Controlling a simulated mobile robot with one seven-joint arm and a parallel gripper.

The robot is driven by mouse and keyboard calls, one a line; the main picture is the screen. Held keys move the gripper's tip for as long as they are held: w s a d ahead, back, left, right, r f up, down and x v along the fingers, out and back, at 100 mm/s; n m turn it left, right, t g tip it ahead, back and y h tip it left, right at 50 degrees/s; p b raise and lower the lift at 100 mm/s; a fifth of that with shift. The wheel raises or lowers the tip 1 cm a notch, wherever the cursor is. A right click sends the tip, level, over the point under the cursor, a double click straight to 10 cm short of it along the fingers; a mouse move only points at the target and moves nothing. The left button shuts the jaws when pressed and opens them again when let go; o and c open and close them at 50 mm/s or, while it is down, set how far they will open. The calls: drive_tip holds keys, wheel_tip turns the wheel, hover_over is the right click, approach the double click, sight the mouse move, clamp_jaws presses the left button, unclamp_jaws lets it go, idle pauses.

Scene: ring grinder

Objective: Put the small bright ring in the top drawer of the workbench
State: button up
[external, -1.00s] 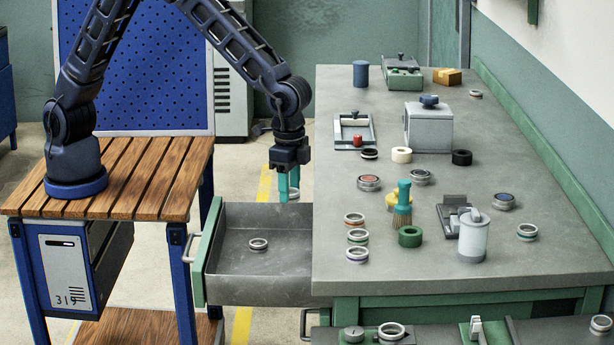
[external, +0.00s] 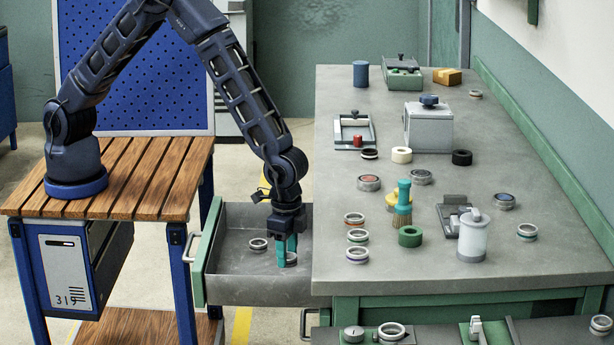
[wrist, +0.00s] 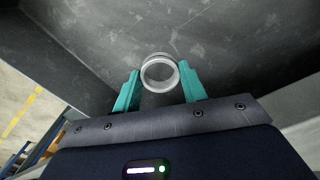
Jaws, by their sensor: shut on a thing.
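My gripper (external: 287,250) is low inside the open top drawer (external: 230,290) of the workbench, with its teal fingers pointing down. It is shut on a small bright ring (external: 291,262), which is at the fingertips close to the drawer floor. I cannot tell whether the ring touches the floor. In the wrist view the pale silver ring (wrist: 160,88) sits between the fingertips of my gripper (wrist: 160,82), above the dark drawer floor. A second ring (external: 258,245) lies in the drawer to the left, apart from my fingers.
The grey workbench top (external: 360,210) holds several rings, a brush (external: 403,205), a white canister (external: 473,238) and a grey box (external: 428,128). The drawer's green front (external: 205,250) stands at left, near the wooden table (external: 150,175). Free drawer floor surrounds the rings.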

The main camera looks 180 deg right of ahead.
drive_tip(key=shift+f, duration=2.2)
drive_tip(key=shift+f, duration=0.15)
drive_tip(key=o, duration=1)
wheel_tip(320, 180, up, 12)
